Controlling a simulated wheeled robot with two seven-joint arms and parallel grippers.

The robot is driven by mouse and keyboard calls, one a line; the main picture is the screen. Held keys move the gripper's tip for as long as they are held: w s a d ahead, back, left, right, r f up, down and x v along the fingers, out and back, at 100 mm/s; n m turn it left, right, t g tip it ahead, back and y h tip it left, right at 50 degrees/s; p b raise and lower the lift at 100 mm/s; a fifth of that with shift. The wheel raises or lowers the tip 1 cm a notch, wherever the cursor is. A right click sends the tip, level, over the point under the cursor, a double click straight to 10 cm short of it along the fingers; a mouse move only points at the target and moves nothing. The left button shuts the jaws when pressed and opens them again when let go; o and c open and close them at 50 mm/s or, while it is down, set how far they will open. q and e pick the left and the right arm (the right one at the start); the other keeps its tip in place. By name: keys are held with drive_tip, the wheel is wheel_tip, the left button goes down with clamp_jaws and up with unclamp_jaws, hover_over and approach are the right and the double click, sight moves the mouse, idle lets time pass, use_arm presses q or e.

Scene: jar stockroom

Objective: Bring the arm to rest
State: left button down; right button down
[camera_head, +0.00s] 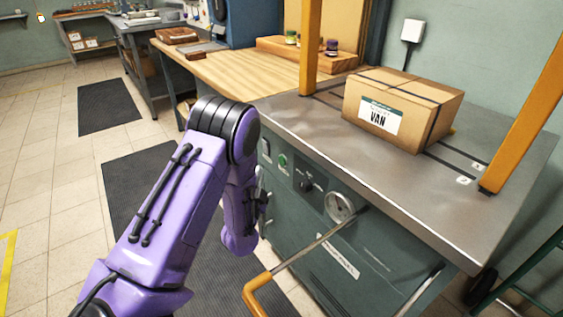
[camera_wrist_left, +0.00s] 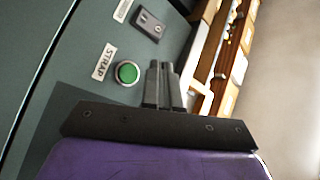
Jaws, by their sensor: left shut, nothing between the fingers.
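My left arm (camera_head: 165,215) is purple and reaches in from the lower left, bent at the elbow with its forearm hanging down. My left gripper (camera_head: 263,207) is at the front of the grey-green machine (camera_head: 375,260), partly hidden by my own wrist. In the left wrist view its two dark fingers (camera_wrist_left: 164,70) are together and empty. They appear beside the green button (camera_wrist_left: 127,72) labelled STRAP on the machine's panel; I cannot tell whether they touch anything. My right gripper is out of view.
A carton (camera_head: 405,105) marked VAN, with dark straps, sits on the metal top (camera_head: 300,118) between orange posts (camera_head: 311,45). An orange-handled bar (camera_head: 257,296) juts from the machine's front. A wooden table (camera_head: 235,72) stands behind. Floor mats (camera_head: 125,185) lie at left.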

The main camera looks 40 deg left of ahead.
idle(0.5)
use_arm(q)
drive_tip(key=s+d+f+n+g+h+p, duration=0.2)
drive_tip(key=s+d+f+n+g+p, duration=0.1)
drive_tip(key=s, duration=0.7)
drive_tip(key=s+d+f+n+g+h+p, duration=0.2)
drive_tip(key=s+d+f+n+g+p, duration=0.1)
drive_tip(key=s+d+n+g+p, duration=0.2)
drive_tip(key=s+d+f+n+g+h+p, duration=0.2)
drive_tip(key=s+d+g+p, duration=0.4)
drive_tip(key=s, duration=0.8)
drive_tip(key=f+n+g+p, duration=0.1)
drive_tip(key=n+p, duration=0.1)
drive_tip(key=p, duration=0.1)
drive_tip(key=shift+s+d+f+n, duration=0.25)
drive_tip(key=shift+s+d+n, duration=0.05)
drive_tip(key=shift+d+n, duration=0.1)
drive_tip(key=shift+w, duration=0.1)
